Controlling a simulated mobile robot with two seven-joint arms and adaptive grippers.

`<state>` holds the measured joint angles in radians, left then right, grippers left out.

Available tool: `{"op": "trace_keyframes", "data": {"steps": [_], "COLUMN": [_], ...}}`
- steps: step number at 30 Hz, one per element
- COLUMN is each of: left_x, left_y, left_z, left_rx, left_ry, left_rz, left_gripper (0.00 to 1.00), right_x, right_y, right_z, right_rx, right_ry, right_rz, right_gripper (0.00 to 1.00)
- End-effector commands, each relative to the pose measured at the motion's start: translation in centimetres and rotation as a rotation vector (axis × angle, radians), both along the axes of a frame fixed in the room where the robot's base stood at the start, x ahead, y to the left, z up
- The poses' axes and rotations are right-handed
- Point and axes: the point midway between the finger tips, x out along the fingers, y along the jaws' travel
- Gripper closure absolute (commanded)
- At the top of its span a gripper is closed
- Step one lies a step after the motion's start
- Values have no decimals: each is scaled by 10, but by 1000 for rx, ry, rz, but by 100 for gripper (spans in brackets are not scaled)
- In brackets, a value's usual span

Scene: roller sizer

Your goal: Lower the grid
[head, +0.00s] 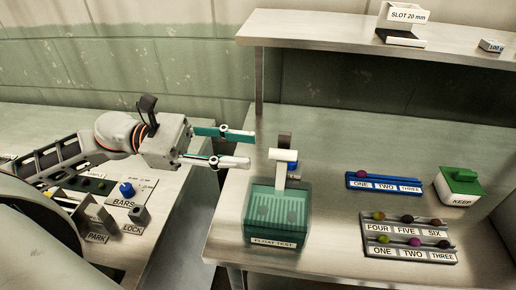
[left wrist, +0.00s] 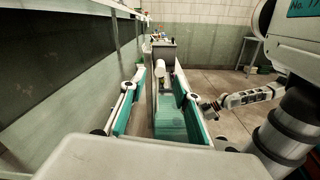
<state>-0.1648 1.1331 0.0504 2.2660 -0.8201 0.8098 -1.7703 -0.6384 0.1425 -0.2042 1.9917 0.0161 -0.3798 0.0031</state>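The green see-through tank labelled FLOAT TEST (head: 273,232) stands near the front of the bench. A slatted grid (head: 275,207) shows inside it; how deep it sits is hard to tell. A post behind the tank carries a white crossbar handle (head: 283,155) with a dark block above it. My left gripper (head: 251,148) is open and empty, left of the handle and apart from it, fingers pointing right. In the left wrist view, the handle (left wrist: 159,77) and the tank (left wrist: 170,125) appear between the spread fingers. What looks like my right gripper (left wrist: 212,106) is small there.
A blue rack (head: 384,182), a dark rack of coloured balls (head: 410,254) and a green KEEP box (head: 460,185) stand to the right. A shelf (head: 340,30) runs above the back. The BARS and PARK fixtures (head: 125,190) are left, across a gap.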

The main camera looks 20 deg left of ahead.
Motion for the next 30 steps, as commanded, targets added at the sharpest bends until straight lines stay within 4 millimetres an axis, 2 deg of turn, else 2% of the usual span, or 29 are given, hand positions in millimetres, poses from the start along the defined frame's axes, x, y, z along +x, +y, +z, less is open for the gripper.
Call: {"op": "trace_keyframes", "data": {"steps": [6, 12, 25, 28, 29, 30], "left_x": [6, 9, 11, 11, 11, 11], "left_y": [-21, -34, -38, -38, -38, -38], "left_z": [3, 2, 0, 0, 0, 0], "left_rx": [-2, -2, -1, -1, -1, -1], "left_ry": [-4, -2, 1, 1, 1, 1], "left_rz": [-1, 0, 0, 0, 0, 0], "left_gripper": [68, 68, 68, 94, 100, 100], "right_x": [-1, -1, -4, -4, -4, -4], "right_y": [0, 2, 4, 4, 4, 4], "right_z": [1, 3, 2, 2, 2, 2], "right_rx": [2, 8, 12, 12, 12, 11], "right_ry": [4, 4, 8, 9, 9, 9], "right_rz": [0, 0, -1, -1, -1, 0], "right_gripper": [60, 60, 60, 60, 60, 60]}}
